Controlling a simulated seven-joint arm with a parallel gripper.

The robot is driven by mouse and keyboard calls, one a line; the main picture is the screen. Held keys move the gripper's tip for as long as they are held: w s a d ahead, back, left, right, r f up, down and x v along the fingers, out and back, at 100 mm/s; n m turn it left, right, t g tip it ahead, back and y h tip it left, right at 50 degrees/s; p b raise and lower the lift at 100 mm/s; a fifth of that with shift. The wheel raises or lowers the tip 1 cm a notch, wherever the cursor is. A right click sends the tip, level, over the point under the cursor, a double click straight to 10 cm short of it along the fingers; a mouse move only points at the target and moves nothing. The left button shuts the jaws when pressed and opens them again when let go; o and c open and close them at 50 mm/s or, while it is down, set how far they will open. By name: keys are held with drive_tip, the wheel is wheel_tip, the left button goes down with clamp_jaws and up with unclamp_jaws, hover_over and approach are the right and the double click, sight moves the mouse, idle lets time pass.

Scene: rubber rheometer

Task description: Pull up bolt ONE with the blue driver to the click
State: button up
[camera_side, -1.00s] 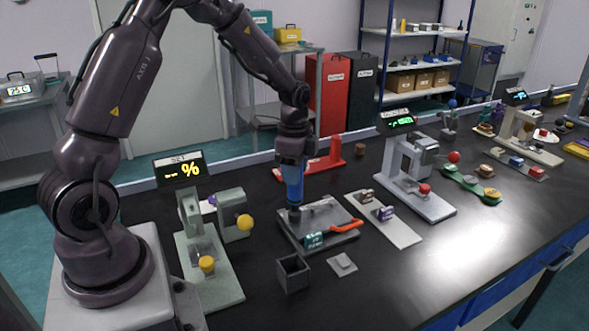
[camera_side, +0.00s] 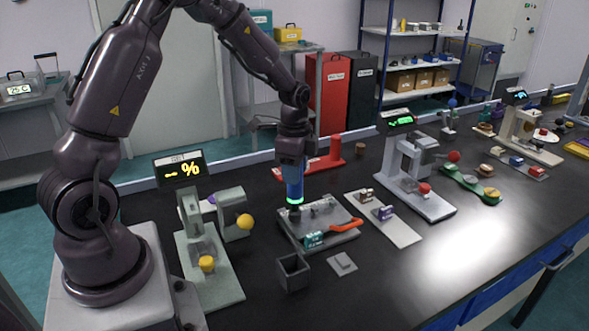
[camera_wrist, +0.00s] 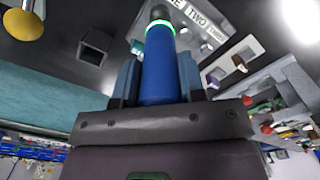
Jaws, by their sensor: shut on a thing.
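My gripper (camera_side: 293,172) is shut on the blue driver (camera_side: 294,190) and holds it upright over the grey plate fixture (camera_side: 325,236). A green ring glows near the driver's lower end. The driver also shows in the wrist view (camera_wrist: 161,75), between my gripper's fingers (camera_wrist: 160,82). Its dark tip meets the left rear part of the fixture, where it hides the bolt beneath. In the wrist view the fixture (camera_wrist: 208,25) bears the words "TWO" and "THREE", with a label partly hidden by the driver. I cannot make out bolt ONE itself.
An orange-red handle (camera_side: 346,227) and a teal tag (camera_side: 313,240) are at the fixture's front. A dark open box (camera_side: 293,273) and a small grey plate (camera_side: 342,264) lie in front. A pale green device (camera_side: 212,262) stands left, a grey press (camera_side: 415,180) right.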

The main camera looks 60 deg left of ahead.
drive_tip(key=shift+r, duration=2.5)
idle(0.4)
